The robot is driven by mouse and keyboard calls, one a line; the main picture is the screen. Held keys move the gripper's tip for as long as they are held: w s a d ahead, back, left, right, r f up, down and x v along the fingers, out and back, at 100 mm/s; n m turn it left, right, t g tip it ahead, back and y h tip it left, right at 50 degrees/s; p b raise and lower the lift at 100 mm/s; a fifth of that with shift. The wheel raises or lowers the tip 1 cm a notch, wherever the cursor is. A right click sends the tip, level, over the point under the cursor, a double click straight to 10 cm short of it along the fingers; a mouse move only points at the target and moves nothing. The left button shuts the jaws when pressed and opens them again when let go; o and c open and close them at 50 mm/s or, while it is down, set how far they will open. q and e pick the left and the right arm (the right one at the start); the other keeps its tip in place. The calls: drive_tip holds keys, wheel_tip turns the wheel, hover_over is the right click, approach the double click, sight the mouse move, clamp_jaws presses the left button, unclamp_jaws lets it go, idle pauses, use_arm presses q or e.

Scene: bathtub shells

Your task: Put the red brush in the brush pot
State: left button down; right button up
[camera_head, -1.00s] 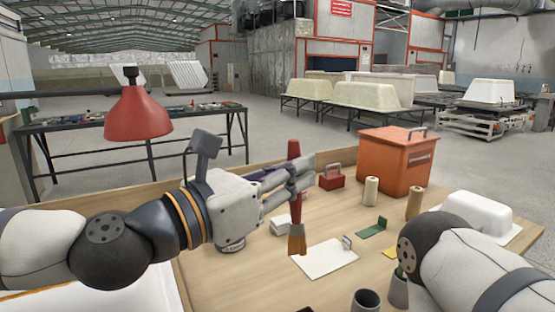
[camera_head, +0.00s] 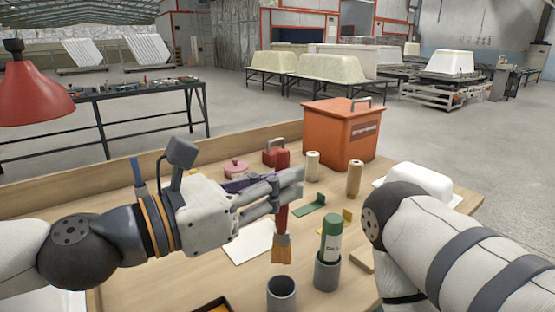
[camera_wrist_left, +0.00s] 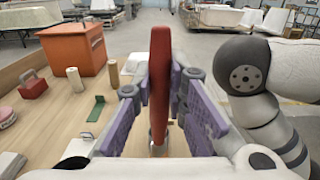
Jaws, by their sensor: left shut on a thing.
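My left gripper (camera_head: 292,180) is shut on the red brush (camera_head: 282,222), which hangs upright with its brown bristles down. In the left wrist view the red handle (camera_wrist_left: 160,85) stands between the purple-padded fingers (camera_wrist_left: 160,100). The bristles are above the table. An open, empty-looking grey pot (camera_head: 282,293) stands just below and nearer in the head view. I cannot tell the height gap between bristles and pot. My right arm shows at the right; its gripper is not visible.
An orange box (camera_head: 340,135), two rolls (camera_head: 354,180), a red box (camera_head: 275,157) and a green piece (camera_head: 310,205) stand farther back. A dark-rimmed tray (camera_head: 213,305) is at the near edge.

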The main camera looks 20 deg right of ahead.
sight(276, 248)
use_arm(q)
wheel_tip(276, 248, down, 11)
drive_tip(key=b, duration=0.3)
drive_tip(key=shift+b, duration=0.3)
use_arm(e)
drive_tip(key=s+f+g, duration=0.2)
drive_tip(key=s+f, duration=0.3)
drive_tip(key=shift+d, duration=0.1)
use_arm(q)
drive_tip(key=c, duration=1.5)
unclamp_jaws()
drive_tip(key=shift+c, duration=0.2)
drive_tip(key=b+v, duration=0.1)
drive_tip(key=v, duration=0.9)
drive_tip(key=shift+b, duration=0.3)
use_arm(e)
drive_tip(key=shift+s+f+g, duration=0.3)
drive_tip(key=shift+s+f, duration=0.45)
drive_tip(key=shift+f, duration=0.1)
